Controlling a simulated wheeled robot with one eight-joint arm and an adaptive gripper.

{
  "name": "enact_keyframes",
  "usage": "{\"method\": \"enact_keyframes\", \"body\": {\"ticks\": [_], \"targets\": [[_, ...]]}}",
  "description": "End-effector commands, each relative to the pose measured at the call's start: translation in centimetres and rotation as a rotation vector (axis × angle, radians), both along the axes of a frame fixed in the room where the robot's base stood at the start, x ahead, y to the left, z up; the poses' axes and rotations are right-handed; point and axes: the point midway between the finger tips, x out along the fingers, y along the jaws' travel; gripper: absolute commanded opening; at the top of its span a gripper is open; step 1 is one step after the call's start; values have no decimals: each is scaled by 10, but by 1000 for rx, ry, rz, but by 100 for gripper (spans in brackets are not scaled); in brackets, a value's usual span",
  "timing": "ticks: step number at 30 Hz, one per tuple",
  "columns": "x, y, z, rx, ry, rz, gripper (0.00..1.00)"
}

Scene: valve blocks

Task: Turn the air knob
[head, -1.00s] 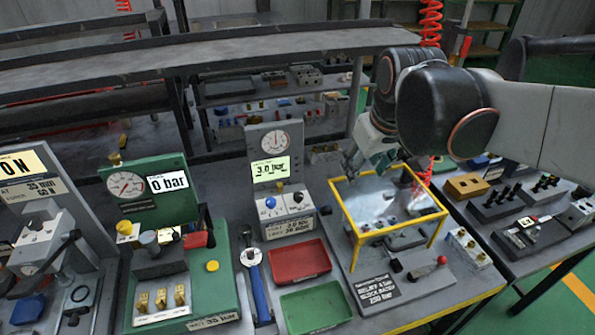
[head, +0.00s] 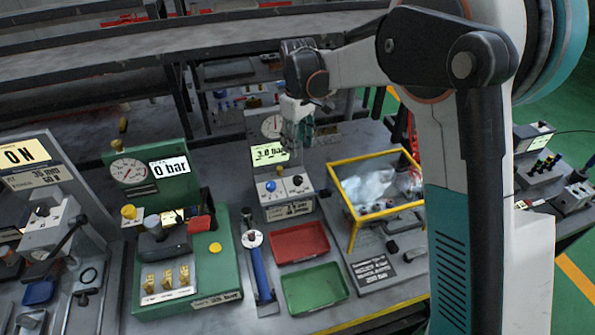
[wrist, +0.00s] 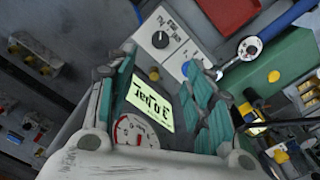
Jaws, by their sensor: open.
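The air unit is a grey upright panel (head: 254,128) with a round gauge and a display reading 3.0 bar. Its low control box (head: 291,206) has a blue knob (head: 271,186) on the left and a dark knob (head: 297,180) on the right. I cannot tell from the lettering which is the air knob. My gripper (head: 298,140) is open and empty, in front of the panel and above the box. In the wrist view both fingers frame the upside-down display (wrist: 153,105); the dark knob (wrist: 160,40) and blue knob (wrist: 188,69) lie beyond the fingertips.
A red tray (head: 300,243) and a green tray (head: 314,288) lie in front of the box. A yellow-framed clear enclosure (head: 376,160) stands to the right.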

Motion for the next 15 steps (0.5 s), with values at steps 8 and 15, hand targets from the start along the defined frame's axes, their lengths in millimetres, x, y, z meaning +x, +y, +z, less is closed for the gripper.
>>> {"method": "enact_keyframes", "body": {"ticks": [8, 15], "targets": [[1, 1, -29, -1, 3, 4, 48], [1, 1, -77, -1, 3, 4, 48]]}}
